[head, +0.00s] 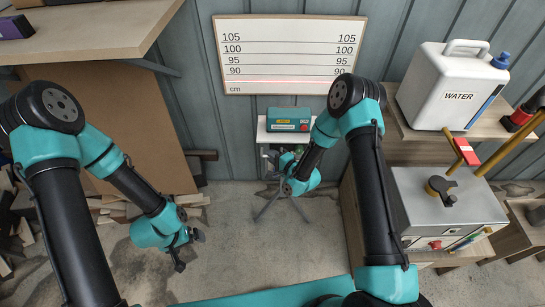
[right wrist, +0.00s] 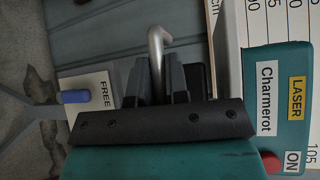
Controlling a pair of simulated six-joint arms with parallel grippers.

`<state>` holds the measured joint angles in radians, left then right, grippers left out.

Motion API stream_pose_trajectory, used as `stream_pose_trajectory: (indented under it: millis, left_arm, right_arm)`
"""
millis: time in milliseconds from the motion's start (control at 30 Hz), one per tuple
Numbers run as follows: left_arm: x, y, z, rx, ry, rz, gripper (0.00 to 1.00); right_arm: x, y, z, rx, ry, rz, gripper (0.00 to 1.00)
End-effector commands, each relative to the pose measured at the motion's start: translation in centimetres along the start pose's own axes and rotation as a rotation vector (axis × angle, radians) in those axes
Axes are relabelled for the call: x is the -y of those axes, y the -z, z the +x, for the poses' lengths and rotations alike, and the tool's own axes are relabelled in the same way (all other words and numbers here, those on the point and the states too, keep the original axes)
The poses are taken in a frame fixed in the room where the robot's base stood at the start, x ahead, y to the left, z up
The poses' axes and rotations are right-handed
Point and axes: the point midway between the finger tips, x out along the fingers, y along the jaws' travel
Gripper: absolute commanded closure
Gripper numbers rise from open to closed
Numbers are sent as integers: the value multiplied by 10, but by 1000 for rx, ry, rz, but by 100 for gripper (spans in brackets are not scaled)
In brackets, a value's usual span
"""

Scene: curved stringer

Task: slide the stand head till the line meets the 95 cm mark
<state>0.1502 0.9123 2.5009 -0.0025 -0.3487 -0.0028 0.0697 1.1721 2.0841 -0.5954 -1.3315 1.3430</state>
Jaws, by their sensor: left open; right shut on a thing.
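The white board (head: 290,55) on the wall has marks from 90 to 105 cm. A faint red line (head: 270,82) crosses it below the 90 mark. The teal laser box (head: 288,119), labelled LASER and ON, sits on the stand in front of the wall; it also shows in the right wrist view (right wrist: 280,90). My right gripper (right wrist: 160,85) is shut on a bent silver bar (right wrist: 155,45) beside the laser. A white part marked FREE with a blue knob (right wrist: 75,97) is beside the fingers. My left gripper (head: 185,250) is open and empty, low over the floor.
A shelf (head: 90,30) is at the upper left. Tripod legs (head: 268,205) spread on the floor; the floor between my arms is mostly clear.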

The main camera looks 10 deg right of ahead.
Motion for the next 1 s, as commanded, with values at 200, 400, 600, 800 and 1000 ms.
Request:
stream_pose_trajectory:
  millis: [200, 400, 600, 800, 1000]
  left_arm:
    - [0, 0, 0, 0, 0, 0, 0]
    - [0, 0, 0, 0, 0, 0, 0]
    - [0, 0, 0, 0, 0, 0, 0]
    - [0, 0, 0, 0, 0, 0, 0]
    - [0, 0, 0, 0, 0, 0, 0]
  right_arm:
    - [32, -4, -3, 1, 5, -3, 100]
    - [67, -9, -8, 1, 6, -5, 100]
    - [84, -11, -12, 0, 5, -2, 100]
    - [85, -12, -12, 0, 5, -2, 100]
    - [84, -12, -12, 0, 4, -2, 77]
